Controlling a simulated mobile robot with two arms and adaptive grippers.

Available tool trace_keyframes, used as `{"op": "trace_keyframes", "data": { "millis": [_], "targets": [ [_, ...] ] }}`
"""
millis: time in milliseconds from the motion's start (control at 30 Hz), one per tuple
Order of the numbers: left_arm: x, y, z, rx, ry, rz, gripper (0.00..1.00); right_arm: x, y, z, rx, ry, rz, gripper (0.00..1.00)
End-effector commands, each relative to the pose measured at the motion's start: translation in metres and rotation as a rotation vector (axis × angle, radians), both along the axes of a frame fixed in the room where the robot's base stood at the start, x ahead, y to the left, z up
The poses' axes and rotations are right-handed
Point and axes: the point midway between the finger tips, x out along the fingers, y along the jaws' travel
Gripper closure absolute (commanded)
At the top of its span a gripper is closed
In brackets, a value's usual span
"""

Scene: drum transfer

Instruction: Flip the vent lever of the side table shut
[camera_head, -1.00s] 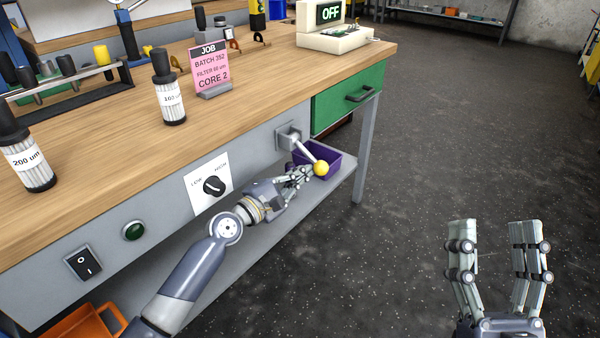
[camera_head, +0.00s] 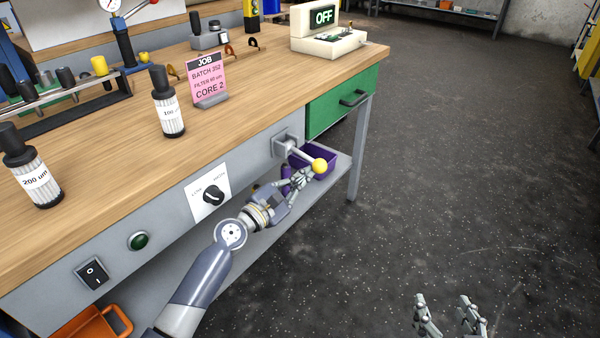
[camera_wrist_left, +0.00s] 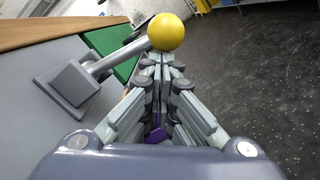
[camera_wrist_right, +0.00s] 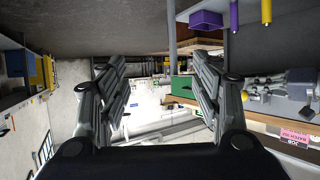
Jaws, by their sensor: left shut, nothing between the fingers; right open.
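The vent lever is on the front panel of the side table (camera_head: 105,238). It has a grey square base (camera_head: 284,145), a grey rod and a yellow ball (camera_head: 319,165) at its outer end. The rod points outward and slightly down to the right in the head view. My left gripper (camera_head: 306,177) is shut and empty, just below the ball. In the left wrist view the ball (camera_wrist_left: 166,32) is at the closed fingertips (camera_wrist_left: 160,60); I cannot tell whether they touch. My right gripper (camera_head: 447,308) is open and empty over the floor, low in the head view.
A purple bin (camera_head: 326,151) stands on the lower shelf behind the lever. A green drawer (camera_head: 330,108) is right of the lever. A LOW/HIGH knob (camera_head: 213,195), green button (camera_head: 139,241) and black switch (camera_head: 92,273) are to the left. The floor (camera_head: 450,180) to the right is clear.

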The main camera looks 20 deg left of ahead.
Motion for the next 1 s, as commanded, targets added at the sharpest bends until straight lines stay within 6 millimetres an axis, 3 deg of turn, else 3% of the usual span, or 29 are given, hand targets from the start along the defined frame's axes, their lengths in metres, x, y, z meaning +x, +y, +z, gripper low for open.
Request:
{"op": "trace_keyframes", "data": {
  "millis": [300,533,833,1000],
  "targets": [
    [-0.002,-0.007,0.015,-0.139,0.050,-0.001,1.00,-0.077,-0.030,-0.067,-0.109,0.484,-0.035,0.41],
    [-0.003,-0.010,0.023,-0.237,0.084,-0.001,1.00,-0.154,-0.054,-0.090,-0.179,0.830,-0.062,0.41],
    [-0.004,-0.013,0.034,-0.367,0.132,-0.001,1.00,-0.153,-0.053,-0.072,-0.179,0.830,-0.062,0.41],
    [-0.005,-0.015,0.041,-0.441,0.158,-0.001,1.00,-0.142,-0.051,-0.118,-0.183,0.858,-0.057,0.41]
  ]
}}
